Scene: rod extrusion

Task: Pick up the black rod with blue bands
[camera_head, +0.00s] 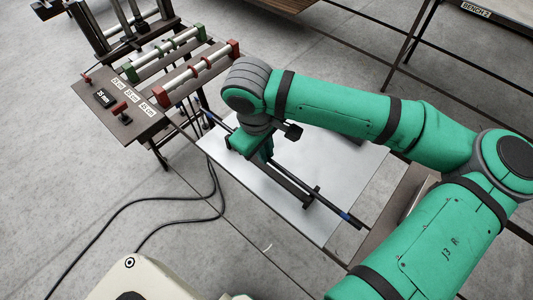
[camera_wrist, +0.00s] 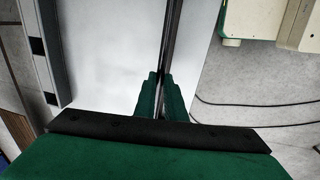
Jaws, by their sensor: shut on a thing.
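The black rod with blue bands (camera_head: 318,193) runs diagonally across the pale metal sheet (camera_head: 222,158) in the head view. One blue band shows near its lower right end and another near its upper left end. My gripper (camera_head: 264,155) is shut around the rod's middle, which its fingers partly hide. In the wrist view, the two green fingers (camera_wrist: 159,97) close on the dark rod (camera_wrist: 173,38), which extends away between them. I cannot tell whether the rod touches the sheet or hangs just above it.
At upper left stands a rack with red-ended rails (camera_head: 190,78), green-ended rails (camera_head: 165,52) and a labelled brown panel (camera_head: 118,105). Black cables (camera_head: 140,200) lie on the concrete floor. A grey rail (camera_wrist: 42,50) shows in the wrist view.

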